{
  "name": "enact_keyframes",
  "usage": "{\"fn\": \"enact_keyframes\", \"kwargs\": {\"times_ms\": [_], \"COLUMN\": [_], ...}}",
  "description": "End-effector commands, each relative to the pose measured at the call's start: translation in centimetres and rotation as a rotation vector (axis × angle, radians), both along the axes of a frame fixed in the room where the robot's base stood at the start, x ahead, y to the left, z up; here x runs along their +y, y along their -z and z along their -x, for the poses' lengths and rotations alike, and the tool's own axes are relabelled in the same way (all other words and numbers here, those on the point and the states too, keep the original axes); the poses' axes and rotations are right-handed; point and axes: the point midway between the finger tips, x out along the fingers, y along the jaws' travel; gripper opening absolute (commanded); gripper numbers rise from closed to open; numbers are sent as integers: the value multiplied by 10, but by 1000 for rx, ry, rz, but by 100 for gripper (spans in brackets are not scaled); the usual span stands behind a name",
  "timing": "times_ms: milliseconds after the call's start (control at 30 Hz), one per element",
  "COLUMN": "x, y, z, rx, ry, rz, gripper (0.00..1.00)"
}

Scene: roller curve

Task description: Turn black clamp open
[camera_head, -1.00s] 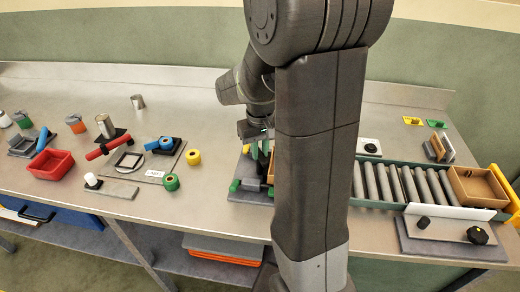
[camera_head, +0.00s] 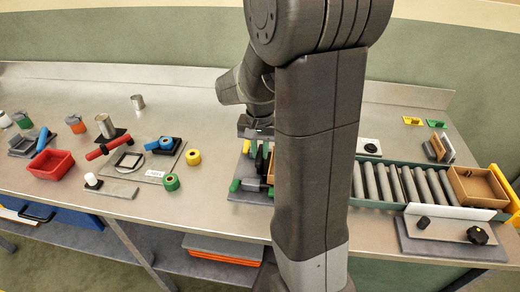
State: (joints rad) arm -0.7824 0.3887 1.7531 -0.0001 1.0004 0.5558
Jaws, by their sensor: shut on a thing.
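My gripper (camera_head: 258,138) is at the middle of the bench, just left of my upright arm link, pointing down over a small fixture. It is shut on a dark upright part that I take to be the black clamp (camera_head: 262,160). The fingertips and the grip are small and partly hidden. Green parts (camera_head: 236,185) of the fixture stand beside the clamp on a grey base plate (camera_head: 247,196). My arm link hides the right side of this fixture, so the clamp's exact angle cannot be told.
A roller conveyor (camera_head: 385,185) with a brown tray (camera_head: 478,186) lies to the right. A white plate with a black knob (camera_head: 477,235) stands at front right. The bench behind my gripper is clear.

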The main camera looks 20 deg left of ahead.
Motion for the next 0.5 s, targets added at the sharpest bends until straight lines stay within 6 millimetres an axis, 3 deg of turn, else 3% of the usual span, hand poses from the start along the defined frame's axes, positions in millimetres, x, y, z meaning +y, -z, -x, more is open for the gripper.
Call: {"fn": "enact_keyframes", "kwargs": {"times_ms": [400, 433, 500], "x": [1, 1, 0], "y": [-1, -1, -1], "z": [-1, -1, -1], "rx": [-2, -2, -3], "ry": [8, 8, 7], "rz": [-3, -3, -2], "gripper": [0, 22, 36]}}
